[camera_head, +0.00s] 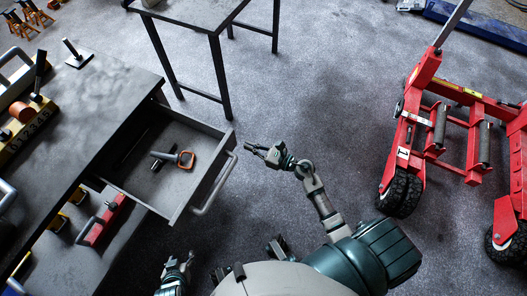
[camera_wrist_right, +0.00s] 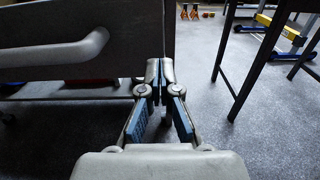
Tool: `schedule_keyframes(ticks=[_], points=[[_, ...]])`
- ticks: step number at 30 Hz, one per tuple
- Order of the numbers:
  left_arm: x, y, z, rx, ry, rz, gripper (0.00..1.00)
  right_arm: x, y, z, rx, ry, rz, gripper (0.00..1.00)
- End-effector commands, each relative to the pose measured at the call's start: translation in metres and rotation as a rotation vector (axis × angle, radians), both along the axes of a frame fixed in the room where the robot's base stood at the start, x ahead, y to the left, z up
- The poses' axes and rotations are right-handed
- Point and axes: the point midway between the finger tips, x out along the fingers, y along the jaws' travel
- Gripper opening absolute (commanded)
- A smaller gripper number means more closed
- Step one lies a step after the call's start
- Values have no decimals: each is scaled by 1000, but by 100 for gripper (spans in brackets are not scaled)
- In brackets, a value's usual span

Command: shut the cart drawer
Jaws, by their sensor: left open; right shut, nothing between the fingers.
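The cart drawer (camera_head: 140,187) is pulled out from under the dark worktop of the cart (camera_head: 95,112). Its front carries a pale bar handle (camera_head: 216,187). The handle also shows in the right wrist view (camera_wrist_right: 62,52). My right gripper (camera_head: 250,148) is shut and empty, just right of the drawer front's far end. In the right wrist view its closed fingertips (camera_wrist_right: 160,74) are close to the drawer front's end; contact is unclear. My left gripper (camera_head: 178,264) is open and empty, low and in front of the cart.
A dark-legged table (camera_head: 216,75) stands beyond the drawer. A red wheeled machine (camera_head: 437,130) stands at the right. Below the drawer are a red object (camera_head: 103,222) and yellow items. Grey floor (camera_head: 300,90) is free between the drawer and the red machine.

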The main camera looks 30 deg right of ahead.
Motion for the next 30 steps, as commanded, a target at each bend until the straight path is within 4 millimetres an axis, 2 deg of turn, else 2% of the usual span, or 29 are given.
schedule_keyframes(ticks=[6,23,30], points=[[0,0,-1,-1,1,0,59,24,18,0,1,-1,-1,0],[1,0,-1,-3,-4,1,59,31,23,0,0,0,0,0],[7,-2,-1,-9,-38,0,59,49,35,-1,1,1,0,0]])
